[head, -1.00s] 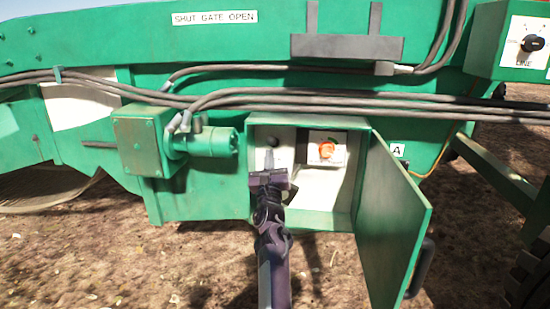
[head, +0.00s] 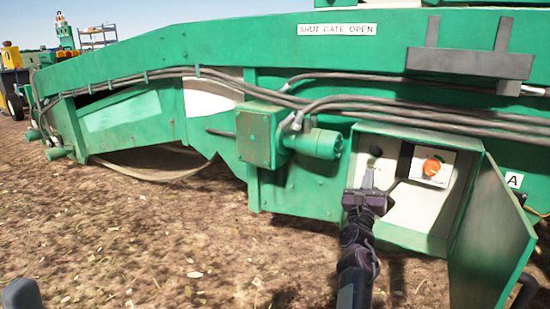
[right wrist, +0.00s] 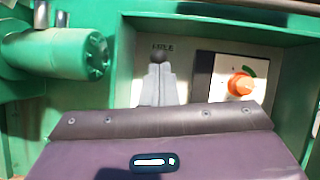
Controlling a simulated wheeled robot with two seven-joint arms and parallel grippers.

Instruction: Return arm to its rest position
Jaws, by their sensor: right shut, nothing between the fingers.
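My right gripper (head: 368,178) is in front of the left part of an open green control box (head: 400,127). Its fingers are shut with nothing between them. In the right wrist view the closed fingers (right wrist: 158,88) point up at a dark round knob (right wrist: 158,57) on the box's pale back panel. I cannot tell whether they touch it. To the right of the knob is an orange rotary dial (head: 431,167) on a white plate, clear of the fingers; it also shows in the right wrist view (right wrist: 241,83). My left gripper is not in view.
The box's green door (head: 493,240) hangs open to the right of my right arm. A green motor housing (head: 262,135) juts out left of the box. Cables (head: 230,84) run along the green machine. Bare soil (head: 150,240) lies open at lower left.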

